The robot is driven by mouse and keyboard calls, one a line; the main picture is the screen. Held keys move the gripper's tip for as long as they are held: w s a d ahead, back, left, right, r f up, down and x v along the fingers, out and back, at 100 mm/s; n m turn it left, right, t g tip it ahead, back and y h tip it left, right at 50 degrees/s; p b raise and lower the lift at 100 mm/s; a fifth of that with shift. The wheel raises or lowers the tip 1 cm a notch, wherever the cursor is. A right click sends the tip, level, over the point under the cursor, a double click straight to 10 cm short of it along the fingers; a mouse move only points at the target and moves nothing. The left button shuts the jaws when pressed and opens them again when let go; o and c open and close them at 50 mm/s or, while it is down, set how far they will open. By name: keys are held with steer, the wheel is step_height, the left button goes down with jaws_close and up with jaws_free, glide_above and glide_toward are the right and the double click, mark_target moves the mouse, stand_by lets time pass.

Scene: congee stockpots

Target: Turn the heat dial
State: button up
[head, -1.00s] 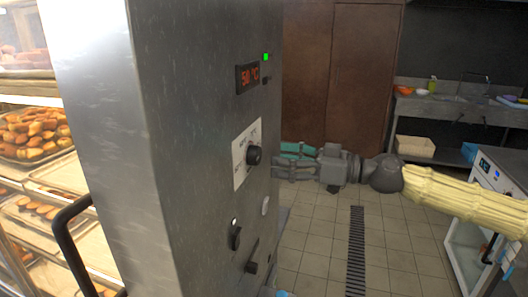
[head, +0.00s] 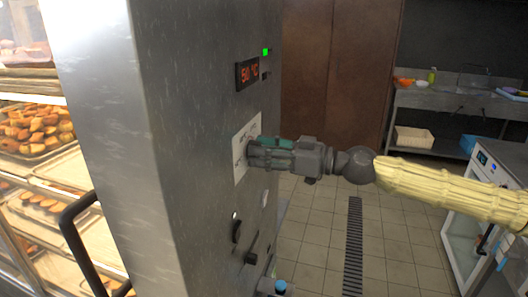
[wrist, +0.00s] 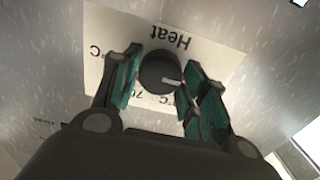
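The heat dial (wrist: 160,73) is a round dark knob with a white pointer mark, on a white label plate (wrist: 110,28) reading "Heat", upside down in the wrist view. The plate (head: 240,165) also shows in the head view, on the side of the steel cabinet. My gripper (head: 252,153) is at the plate, and its fingers hide the dial there. In the wrist view my gripper (wrist: 161,70) has its green-padded fingers apart, one on each side of the dial. They are very close to it; I cannot tell whether they touch.
A red display (head: 247,74) reads about 50 °C above the plate, with a green light (head: 266,52) beside it. A dark knob (head: 236,231) and a lever (head: 251,257) sit below. A black handle (head: 72,230) juts out at the left.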

steer(key=c, duration=0.4)
steer(key=shift+m+b, duration=1.5)
steer(key=shift+m, duration=16.5)
